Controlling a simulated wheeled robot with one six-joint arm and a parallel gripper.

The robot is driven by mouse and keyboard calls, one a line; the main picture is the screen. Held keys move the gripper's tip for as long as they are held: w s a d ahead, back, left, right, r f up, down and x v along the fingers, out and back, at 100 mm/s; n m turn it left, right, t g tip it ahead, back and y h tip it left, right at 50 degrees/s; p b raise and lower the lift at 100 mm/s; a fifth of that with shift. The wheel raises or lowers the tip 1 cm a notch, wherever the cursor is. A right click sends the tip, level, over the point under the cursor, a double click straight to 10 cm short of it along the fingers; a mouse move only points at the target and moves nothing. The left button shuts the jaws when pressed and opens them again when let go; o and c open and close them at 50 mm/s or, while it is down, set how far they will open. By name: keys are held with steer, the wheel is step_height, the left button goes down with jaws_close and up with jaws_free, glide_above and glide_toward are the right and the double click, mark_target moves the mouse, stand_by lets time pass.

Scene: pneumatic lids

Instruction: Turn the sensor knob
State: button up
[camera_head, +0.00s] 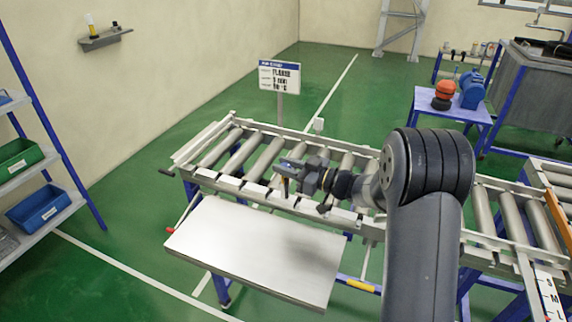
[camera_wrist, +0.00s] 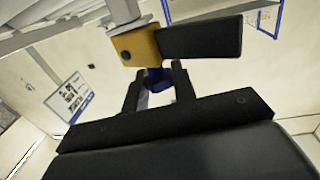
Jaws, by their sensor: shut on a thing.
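The sensor shows in the wrist view as a yellow block (camera_wrist: 139,46) with a black box (camera_wrist: 200,36) beside it, fixed to a grey post. A small blue knob (camera_wrist: 156,76) sits at the yellow block, between my fingers. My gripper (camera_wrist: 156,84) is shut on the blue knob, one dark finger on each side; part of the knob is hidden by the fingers. In the head view my gripper (camera_head: 288,168) is at the near rail of the roller conveyor (camera_head: 233,186); the knob cannot be made out there.
A bare metal table (camera_head: 255,248) stands in front of the conveyor. A sign (camera_head: 279,77) stands behind it. A shelf with a green bin (camera_head: 18,158) and a blue bin (camera_head: 40,206) is at the left. Green floor is clear between shelf and conveyor.

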stand_by(0.3)
steer(key=o, duration=1)
steer(key=shift+d, duration=0.1)
steer(key=b+v, duration=0.2)
steer(key=v, duration=0.8)
steer(key=shift+d, duration=0.3)
steer(key=shift+s, duration=0.1)
